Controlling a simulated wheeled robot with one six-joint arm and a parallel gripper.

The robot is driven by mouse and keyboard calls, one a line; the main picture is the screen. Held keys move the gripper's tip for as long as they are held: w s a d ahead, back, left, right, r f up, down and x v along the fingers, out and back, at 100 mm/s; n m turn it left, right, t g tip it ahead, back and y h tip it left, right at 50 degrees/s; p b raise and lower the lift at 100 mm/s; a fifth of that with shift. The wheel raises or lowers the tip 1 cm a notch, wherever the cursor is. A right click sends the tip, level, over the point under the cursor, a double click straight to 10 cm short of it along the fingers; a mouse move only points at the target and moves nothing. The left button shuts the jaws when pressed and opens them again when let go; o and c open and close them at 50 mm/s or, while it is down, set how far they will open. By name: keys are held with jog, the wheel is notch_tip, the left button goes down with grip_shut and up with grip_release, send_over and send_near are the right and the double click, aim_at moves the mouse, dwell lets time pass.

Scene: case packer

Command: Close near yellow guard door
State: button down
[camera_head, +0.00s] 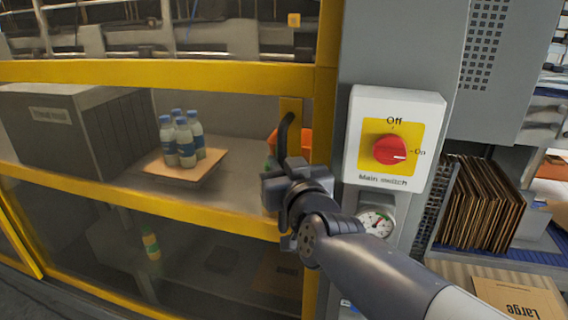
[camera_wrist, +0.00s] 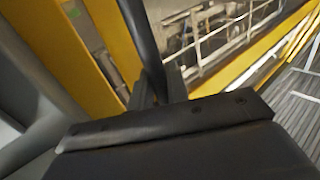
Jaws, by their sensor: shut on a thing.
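The yellow-framed guard door (camera_head: 180,73) with clear panels fills the left of the head view. Its black bar handle (camera_head: 284,132) is on the right upright of the frame. My gripper (camera_head: 289,178) is at the handle's lower part and shut on it. In the wrist view the handle (camera_wrist: 140,40) runs down between the fingers of my gripper (camera_wrist: 160,88). The door's right edge lies close to the grey cabinet post; I cannot tell whether a small gap remains. My gripper and wrist hide the lower end of the handle.
Right of the door, a grey cabinet carries a main switch with a red knob (camera_head: 390,150) and a gauge (camera_head: 375,222) below. Behind the door, several bottles (camera_head: 187,146) stand on a cardboard sheet. Flat cartons (camera_head: 482,205) stand at the right.

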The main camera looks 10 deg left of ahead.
jog(key=shift+d+f, duration=0.1)
jog(key=shift+f, duration=0.05)
jog(key=c, duration=1.4)
grip_release()
jog(key=shift+d, duration=0.15)
jog(key=shift+c, duration=0.2)
jog(key=p+v, duration=0.2)
jog(key=v, duration=0.9)
jog(key=shift+w, duration=0.15)
